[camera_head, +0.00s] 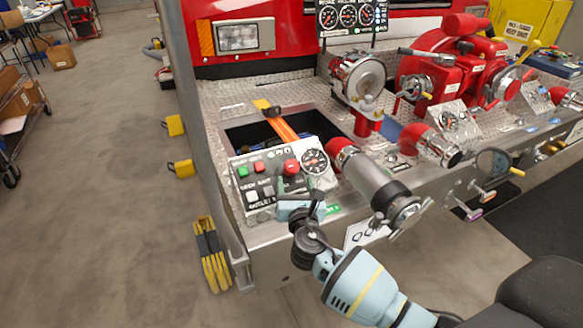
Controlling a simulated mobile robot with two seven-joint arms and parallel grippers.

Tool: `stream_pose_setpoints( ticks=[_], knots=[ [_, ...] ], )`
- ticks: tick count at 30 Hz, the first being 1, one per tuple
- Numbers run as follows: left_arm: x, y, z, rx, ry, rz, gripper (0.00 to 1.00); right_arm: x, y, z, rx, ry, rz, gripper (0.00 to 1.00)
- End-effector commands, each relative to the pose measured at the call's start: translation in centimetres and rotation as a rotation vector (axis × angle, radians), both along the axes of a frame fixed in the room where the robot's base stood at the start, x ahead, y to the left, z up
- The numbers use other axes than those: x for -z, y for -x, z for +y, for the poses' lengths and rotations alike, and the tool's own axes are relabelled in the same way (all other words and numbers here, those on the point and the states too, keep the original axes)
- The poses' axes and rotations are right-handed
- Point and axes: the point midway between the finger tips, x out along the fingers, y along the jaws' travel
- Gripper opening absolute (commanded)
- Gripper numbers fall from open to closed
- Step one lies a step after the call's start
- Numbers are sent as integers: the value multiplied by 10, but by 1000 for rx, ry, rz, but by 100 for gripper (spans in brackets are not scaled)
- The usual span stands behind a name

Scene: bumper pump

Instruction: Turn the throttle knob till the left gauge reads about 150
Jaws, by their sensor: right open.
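A sloped control panel (262,196) sits on the bumper with green and red buttons, a red knob (291,168) and a round dial (315,161). I cannot tell for sure which control is the throttle knob. Three black gauges stand in a row at the top; the left gauge (328,16) is too small to read. My right gripper (300,207) is open at the panel's lower right edge and covers part of it. I cannot tell whether it touches the panel. My left gripper is not in view.
A silver pipe with a red collar (368,178) juts out just right of the panel. Red pump housings (450,65) and valves stand on the diamond-plate bumper (245,98). An open well with an orange strap (282,125) lies behind the panel.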

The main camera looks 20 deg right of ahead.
Motion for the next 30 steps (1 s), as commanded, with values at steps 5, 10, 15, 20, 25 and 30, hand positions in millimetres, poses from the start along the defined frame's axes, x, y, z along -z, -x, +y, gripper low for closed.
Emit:
stream_pose_setpoints(
  ticks=[5, 10, 15, 20, 25, 30],
  knots=[
    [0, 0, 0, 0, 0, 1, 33, 0, -2, -1, -1, 1, -1, 60],
    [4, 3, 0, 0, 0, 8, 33, 0, -18, -4, -1, 0, -1, 60],
    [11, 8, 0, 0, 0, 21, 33, 1, -42, -11, 0, 1, 1, 60],
    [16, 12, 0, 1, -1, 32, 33, 2, -62, -17, 0, 0, 1, 60],
    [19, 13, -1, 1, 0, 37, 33, 1, -73, -20, 0, 0, 1, 60],
    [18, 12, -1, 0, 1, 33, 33, -1, -76, -20, -1, -1, 0, 60]
  ],
)
